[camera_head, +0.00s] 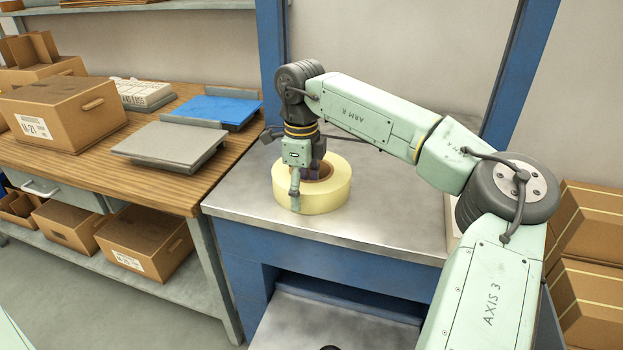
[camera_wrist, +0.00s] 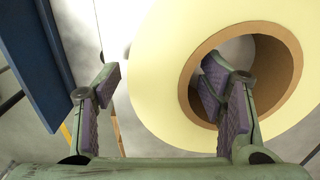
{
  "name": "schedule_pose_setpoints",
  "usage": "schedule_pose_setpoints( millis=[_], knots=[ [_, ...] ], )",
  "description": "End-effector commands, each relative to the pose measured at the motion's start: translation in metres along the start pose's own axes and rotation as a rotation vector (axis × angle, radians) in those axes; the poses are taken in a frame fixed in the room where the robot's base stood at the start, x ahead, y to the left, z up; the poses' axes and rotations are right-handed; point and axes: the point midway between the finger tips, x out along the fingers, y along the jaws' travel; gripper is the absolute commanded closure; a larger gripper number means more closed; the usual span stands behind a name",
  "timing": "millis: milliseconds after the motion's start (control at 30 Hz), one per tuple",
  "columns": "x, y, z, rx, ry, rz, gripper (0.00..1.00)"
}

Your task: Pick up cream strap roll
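The cream strap roll (camera_head: 333,194) lies flat on the grey metal worktop, its brown core facing up. It also fills the upper right of the wrist view (camera_wrist: 158,95). My gripper (camera_head: 305,178) points down over the roll's near left side. In the wrist view my gripper (camera_wrist: 158,82) straddles the roll's wall. One finger is inside the core and the other is outside the rim, with a visible gap between that outer finger and the roll. The fingers are open. The lower tip of the inner finger is hidden by the core in the head view.
The metal worktop (camera_head: 400,222) is clear around the roll. A blue upright post (camera_head: 272,60) stands behind it. On the left, a wooden bench (camera_head: 130,182) holds a cardboard box (camera_head: 64,110), a grey flat case (camera_head: 170,146) and a blue panel (camera_head: 218,108). Cardboard boxes (camera_head: 590,225) stand at right.

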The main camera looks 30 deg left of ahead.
Motion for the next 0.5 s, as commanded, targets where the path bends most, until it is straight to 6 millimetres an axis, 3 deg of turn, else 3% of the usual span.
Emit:
schedule_pose_setpoints(
  millis=[500],
  knots=[
    [-0.0004,0.0002,0.0001,-0.001,0.000,0.000,0.73]
  ],
)
